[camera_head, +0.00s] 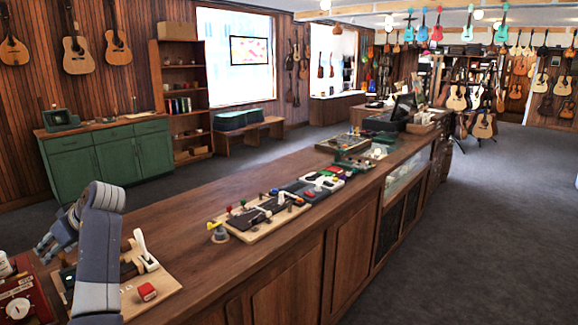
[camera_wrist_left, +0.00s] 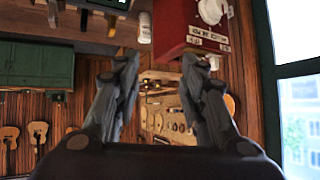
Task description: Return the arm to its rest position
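My left arm (camera_head: 97,262) is bent up over the near left end of the wooden counter. Its gripper (camera_head: 44,245) points to the left, partly hidden by the arm. In the left wrist view the two fingers of the left gripper (camera_wrist_left: 158,62) stand wide apart, with nothing held between them. My right arm and gripper are not in view.
A red box with a dial (camera_head: 20,305) stands close below the left gripper; the red box also shows in the wrist view (camera_wrist_left: 185,28). A wooden board (camera_head: 150,280) with a small red block (camera_head: 147,291) lies beside the arm. Bare counter (camera_head: 220,270) lies further right.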

